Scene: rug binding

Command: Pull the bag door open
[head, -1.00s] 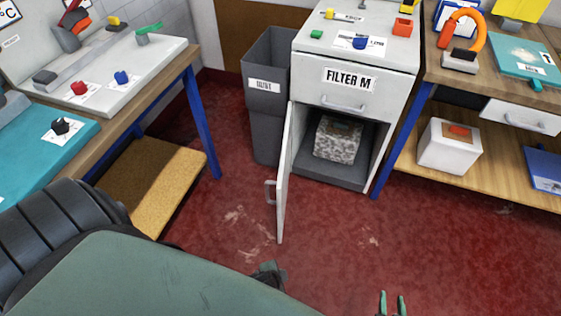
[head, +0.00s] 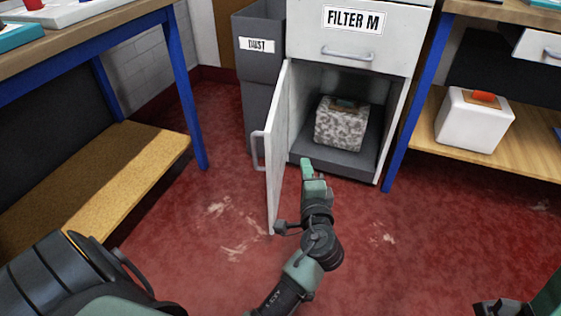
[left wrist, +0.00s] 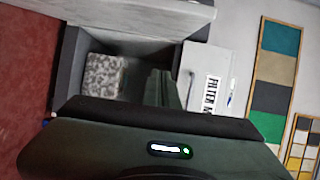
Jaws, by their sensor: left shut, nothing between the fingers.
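The white bag door (head: 277,150) of the FILTER M cabinet stands wide open, swung out toward me on its left side. Its handle (head: 257,150) is on the outer, left face. Inside the open compartment sits a speckled grey block (head: 341,125), which also shows in the left wrist view (left wrist: 104,74). My left gripper (head: 306,164) is shut and empty, to the right of the door and in front of the compartment's floor. Its fingers also show in the left wrist view (left wrist: 160,88). I cannot tell whether it touches the door. My right gripper's fingers are not visible.
A grey DUST bin (head: 259,60) stands left of the cabinet. A blue-legged bench (head: 185,90) with a low wooden shelf (head: 110,170) is at left. A shelf at right holds a white box (head: 474,122). The red floor (head: 400,240) in front is clear.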

